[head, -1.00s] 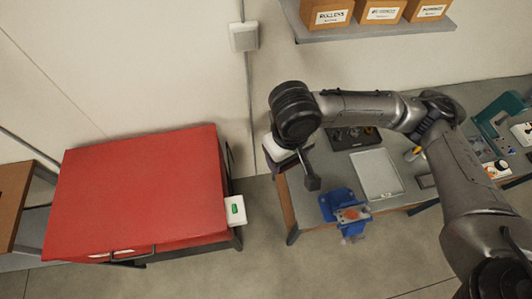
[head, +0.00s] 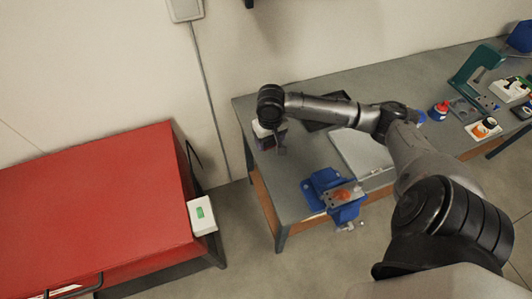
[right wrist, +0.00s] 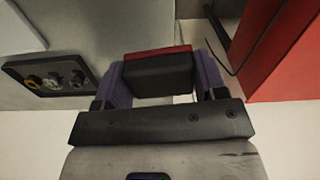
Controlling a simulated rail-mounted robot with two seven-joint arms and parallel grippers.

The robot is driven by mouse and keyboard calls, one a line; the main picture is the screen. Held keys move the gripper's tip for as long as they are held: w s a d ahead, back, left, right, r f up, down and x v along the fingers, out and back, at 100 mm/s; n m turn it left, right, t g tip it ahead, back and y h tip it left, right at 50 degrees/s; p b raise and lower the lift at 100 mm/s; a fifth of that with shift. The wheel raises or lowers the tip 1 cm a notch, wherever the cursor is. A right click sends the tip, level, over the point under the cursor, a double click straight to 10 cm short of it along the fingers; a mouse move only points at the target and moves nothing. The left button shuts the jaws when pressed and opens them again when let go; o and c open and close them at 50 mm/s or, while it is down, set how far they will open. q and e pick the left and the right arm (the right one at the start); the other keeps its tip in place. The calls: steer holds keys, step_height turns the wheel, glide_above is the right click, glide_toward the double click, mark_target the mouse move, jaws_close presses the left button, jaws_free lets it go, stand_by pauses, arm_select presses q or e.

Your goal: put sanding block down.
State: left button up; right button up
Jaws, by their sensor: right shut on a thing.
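In the right wrist view the sanding block (right wrist: 158,73), dark with a red edge, sits between the two purple-grey fingers of my right gripper (right wrist: 160,82). The gripper is shut on it. In the head view my right gripper (head: 268,138) is over the left end of the grey workbench (head: 296,192). The wrist above largely hides the block there, and I cannot tell whether it touches the bench top. My left gripper is not in view.
A blue vise (head: 333,193) stands at the bench's front edge, with a pale flat panel (head: 362,155) behind it. A dark tray (right wrist: 55,74) with round parts is near the gripper. A red cabinet (head: 95,215) stands left, across a floor gap.

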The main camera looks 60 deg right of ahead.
steer(key=s+d+f+m+b, duration=0.1)
steer(key=s+d+f+b, duration=0.3)
steer(key=d+f, duration=0.5)
steer(key=w+f+b, duration=0.1)
steer(key=w+f, duration=0.1)
steer(key=w, duration=0.2)
steer(key=w+d+f+b, duration=0.1)
steer(key=w+f, duration=0.1)
steer(key=w, duration=0.2)
steer(key=w+d+f+b, duration=0.1)
steer(key=w+f, duration=0.1)
steer(key=w, duration=0.2)
steer(key=shift+d, duration=0.2)
steer(key=shift+f+b, duration=0.55)
steer(key=shift+f, duration=1.35)
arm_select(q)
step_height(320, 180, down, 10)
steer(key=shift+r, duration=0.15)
arm_select(e)
steer(key=shift+f, duration=0.1)
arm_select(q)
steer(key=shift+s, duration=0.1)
arm_select(e)
steer(key=shift+f, duration=0.1)
steer(key=o, duration=0.9)
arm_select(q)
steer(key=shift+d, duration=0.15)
